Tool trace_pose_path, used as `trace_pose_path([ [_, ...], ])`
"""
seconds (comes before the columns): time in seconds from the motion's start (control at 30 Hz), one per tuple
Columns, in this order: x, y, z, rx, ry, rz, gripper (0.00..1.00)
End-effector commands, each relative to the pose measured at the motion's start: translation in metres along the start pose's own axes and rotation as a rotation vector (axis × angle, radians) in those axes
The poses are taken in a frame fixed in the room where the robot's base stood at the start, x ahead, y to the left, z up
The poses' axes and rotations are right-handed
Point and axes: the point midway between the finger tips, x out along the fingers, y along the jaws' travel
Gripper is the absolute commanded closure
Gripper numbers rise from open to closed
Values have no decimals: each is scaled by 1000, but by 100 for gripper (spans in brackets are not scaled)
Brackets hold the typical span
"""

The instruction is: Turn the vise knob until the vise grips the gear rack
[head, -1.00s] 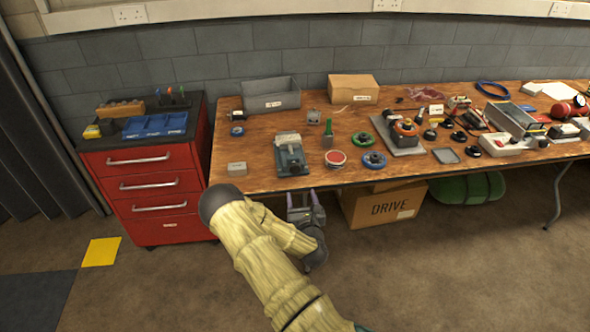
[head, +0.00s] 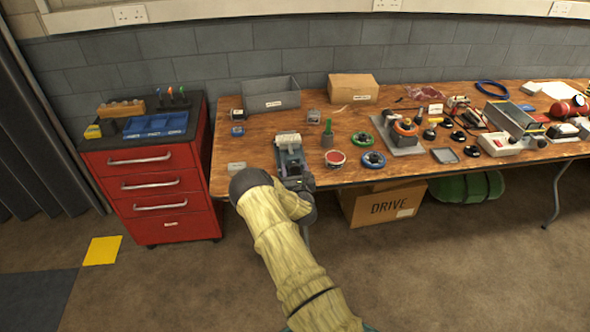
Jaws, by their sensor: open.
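The vise (head: 284,155), a dark blue-grey block with a pale top, stands near the front edge of the table. A pale grey piece (head: 287,138) lies at its rear top; I cannot tell whether it is the gear rack. My gripper (head: 292,177) is open at the near end of the vise, by the table's front edge. My wrist and yellow-sleeved arm cover part of it. The vise knob is hidden or too small to make out, and I cannot tell whether my fingers touch it.
A grey bin (head: 270,96) stands behind. A red drawer cabinet (head: 155,185) stands left of the table.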

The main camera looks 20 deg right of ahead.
Motion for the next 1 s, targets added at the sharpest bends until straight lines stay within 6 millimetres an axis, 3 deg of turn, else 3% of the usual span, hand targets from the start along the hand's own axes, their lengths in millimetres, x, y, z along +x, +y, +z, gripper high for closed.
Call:
trace_pose_path([
  [0.27, 2, 0, 0, 0, 0, 0, 39],
  [0.5, 2, 0, 0, 0, 0, 0, 82],
  [1.0, 2, 0, -1, 78, -2, 0, 83],
])
